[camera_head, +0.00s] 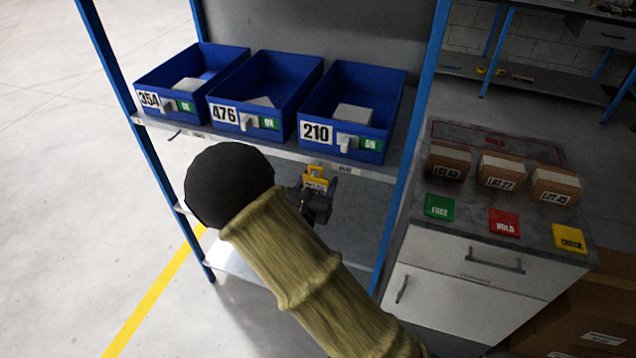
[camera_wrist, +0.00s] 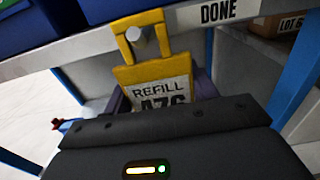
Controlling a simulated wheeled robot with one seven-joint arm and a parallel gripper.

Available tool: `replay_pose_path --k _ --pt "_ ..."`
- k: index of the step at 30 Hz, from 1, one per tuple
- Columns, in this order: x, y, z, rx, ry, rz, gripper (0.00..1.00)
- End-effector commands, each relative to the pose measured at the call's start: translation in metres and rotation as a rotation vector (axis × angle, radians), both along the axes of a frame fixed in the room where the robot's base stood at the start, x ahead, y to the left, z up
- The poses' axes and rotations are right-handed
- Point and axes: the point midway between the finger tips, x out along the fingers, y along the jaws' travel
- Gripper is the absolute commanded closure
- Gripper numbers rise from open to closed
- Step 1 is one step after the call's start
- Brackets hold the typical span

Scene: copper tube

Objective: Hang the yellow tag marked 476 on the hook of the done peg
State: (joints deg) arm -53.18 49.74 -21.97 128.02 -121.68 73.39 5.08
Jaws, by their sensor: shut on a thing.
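The yellow tag (camera_wrist: 128,75) reads REFILL, with 476 partly hidden below by my gripper. It also shows in the head view (camera_head: 316,175), just under the front edge of the bin shelf. My gripper (camera_head: 318,197) is shut on the tag's lower part and holds it upright, loop at the top. The grey done peg (camera_wrist: 138,38) shows inside the loop's opening in the wrist view, under the shelf edge and left of the DONE label (camera_wrist: 218,12). I cannot tell whether the loop is around the peg or only in front of it. The peg's hook end is unclear.
Blue bins marked 354 (camera_head: 150,100), 476 (camera_head: 225,113) and 210 (camera_head: 316,132) stand on the shelf above. A blue rack post (camera_head: 408,160) rises right of my gripper. A cabinet (camera_head: 460,278) with lot boxes and coloured cards stands further right.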

Motion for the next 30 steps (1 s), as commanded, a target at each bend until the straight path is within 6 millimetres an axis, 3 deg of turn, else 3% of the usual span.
replay_pose_path --k 13,14,18,30 --pt "0.0003 -0.0014 0.0002 0.0 0.0 -0.002 0.64" --pt "0.0002 -0.0013 0.0002 0.0 0.0 -0.002 0.41" --pt "0.0002 -0.0013 0.0002 0.0 0.0 -0.002 0.17" --pt "-0.0061 0.0018 -0.0003 0.0 0.001 -0.001 0.17"
